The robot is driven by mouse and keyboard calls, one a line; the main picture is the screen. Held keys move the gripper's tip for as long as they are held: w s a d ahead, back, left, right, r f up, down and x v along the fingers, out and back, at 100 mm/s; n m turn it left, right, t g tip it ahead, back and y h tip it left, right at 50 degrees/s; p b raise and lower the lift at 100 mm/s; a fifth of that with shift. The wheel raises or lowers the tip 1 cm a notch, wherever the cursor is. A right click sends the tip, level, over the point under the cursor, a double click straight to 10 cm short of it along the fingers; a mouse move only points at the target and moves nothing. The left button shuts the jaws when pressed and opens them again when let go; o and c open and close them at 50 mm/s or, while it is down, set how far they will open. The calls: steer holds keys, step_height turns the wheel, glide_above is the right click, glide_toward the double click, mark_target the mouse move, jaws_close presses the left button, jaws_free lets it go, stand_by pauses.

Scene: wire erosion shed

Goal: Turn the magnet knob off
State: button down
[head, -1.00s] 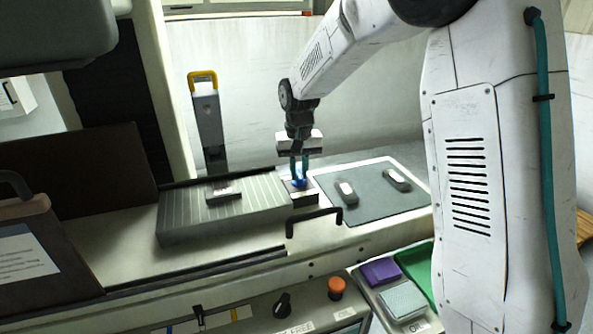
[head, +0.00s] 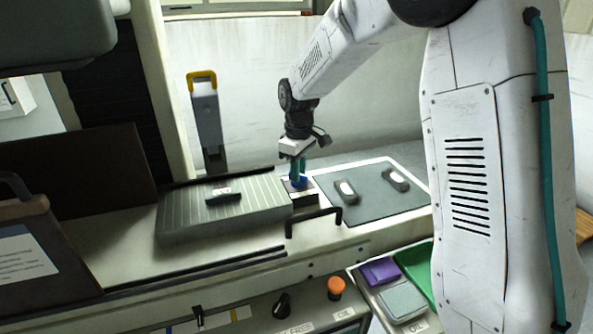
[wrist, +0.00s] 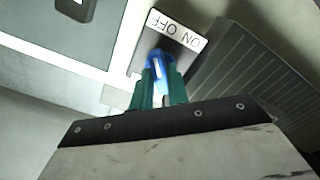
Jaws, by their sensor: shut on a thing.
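The blue magnet knob (wrist: 158,66) sits on a dark block at the right end of the grey ribbed magnetic chuck (head: 190,225). A white label (wrist: 176,29) reading ON and OFF lies beside the knob in the wrist view. My gripper (head: 298,180) points down from above with its green fingers (wrist: 157,90) closed around the knob. The fingers hide part of the knob, so I cannot tell exactly which word it points to. A small dark block (head: 223,195) with a light top lies on the chuck.
A dark mat (head: 365,208) with two small pieces lies right of the chuck. A black handle (head: 313,214) stands in front of the knob. A yellow-topped grey post (head: 207,120) rises behind. Trays with purple and grey pads are at the lower right.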

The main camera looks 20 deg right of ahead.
steer(key=shift+w+r+n, duration=0.2)
steer(key=shift+n, duration=0.4)
steer(key=c, duration=1.4)
jaws_free()
steer(key=shift+a, duration=0.1)
steer(key=shift+o, duration=0.2)
steer(key=shift+s+f, duration=0.1)
step_height(320, 180, up, 8)
steer(key=shift+f, duration=0.1)
